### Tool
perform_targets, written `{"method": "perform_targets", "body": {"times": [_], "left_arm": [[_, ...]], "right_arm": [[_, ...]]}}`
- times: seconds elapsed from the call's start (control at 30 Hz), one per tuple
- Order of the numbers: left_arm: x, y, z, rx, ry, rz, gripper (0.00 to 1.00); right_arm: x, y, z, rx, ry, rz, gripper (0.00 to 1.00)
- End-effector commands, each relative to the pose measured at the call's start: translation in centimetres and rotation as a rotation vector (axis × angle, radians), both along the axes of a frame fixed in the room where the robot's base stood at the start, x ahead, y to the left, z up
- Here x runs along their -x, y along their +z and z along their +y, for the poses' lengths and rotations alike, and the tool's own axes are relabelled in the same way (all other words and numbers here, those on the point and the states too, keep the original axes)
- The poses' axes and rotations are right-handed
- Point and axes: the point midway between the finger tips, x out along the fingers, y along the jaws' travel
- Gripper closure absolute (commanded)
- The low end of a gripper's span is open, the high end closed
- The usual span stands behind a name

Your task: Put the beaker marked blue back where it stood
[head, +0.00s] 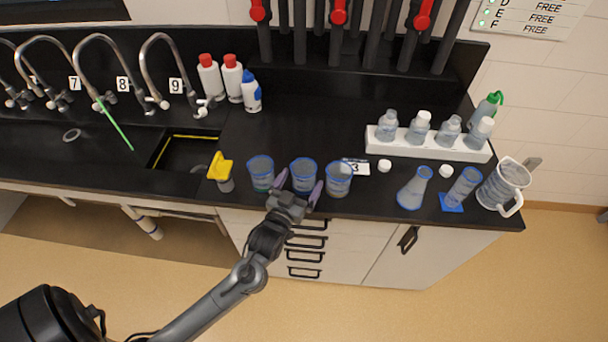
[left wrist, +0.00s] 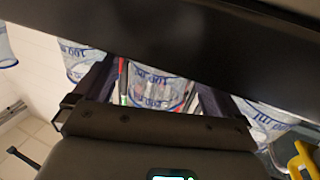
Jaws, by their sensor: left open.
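Three clear beakers with blue rims stand in a row near the counter's front edge: a left one (head: 261,171) with a greenish base, a middle one (head: 303,173) that looks darkest blue low down, and a right one (head: 338,183). Which carries the blue mark is hard to tell; the middle one looks bluest. My left gripper (head: 299,187) is open, its two fingers on either side of the middle beaker, which also shows between the fingers in the left wrist view (left wrist: 156,88). The beaker's lower part is hidden there. My right gripper is not in view.
A white card marked 3 (head: 356,167) lies behind the right beaker. A yellow-topped item (head: 221,168) stands left of the row by the sink (head: 184,151). A flask (head: 414,188), cylinder (head: 463,187) and jug (head: 503,186) stand right. The counter behind the beakers is clear.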

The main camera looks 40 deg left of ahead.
Motion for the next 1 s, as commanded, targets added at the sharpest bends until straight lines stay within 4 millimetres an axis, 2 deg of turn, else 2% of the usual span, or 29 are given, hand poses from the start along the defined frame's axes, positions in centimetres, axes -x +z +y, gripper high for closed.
{"method": "perform_targets", "body": {"times": [0.2,0.43,0.63,1.0], "left_arm": [[4.1,-0.1,-1.3,0.002,-0.001,0.004,0.02],[7.1,0.0,-2.2,0.0,0.0,0.001,0.02],[8.2,0.0,-2.5,0.0,0.0,0.0,0.02],[8.3,0.0,-2.6,0.0,0.0,0.0,0.02]], "right_arm": [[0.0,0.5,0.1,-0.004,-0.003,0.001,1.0],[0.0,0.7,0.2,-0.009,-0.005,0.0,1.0],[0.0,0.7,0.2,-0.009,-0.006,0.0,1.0],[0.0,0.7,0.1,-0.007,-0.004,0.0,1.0]]}}
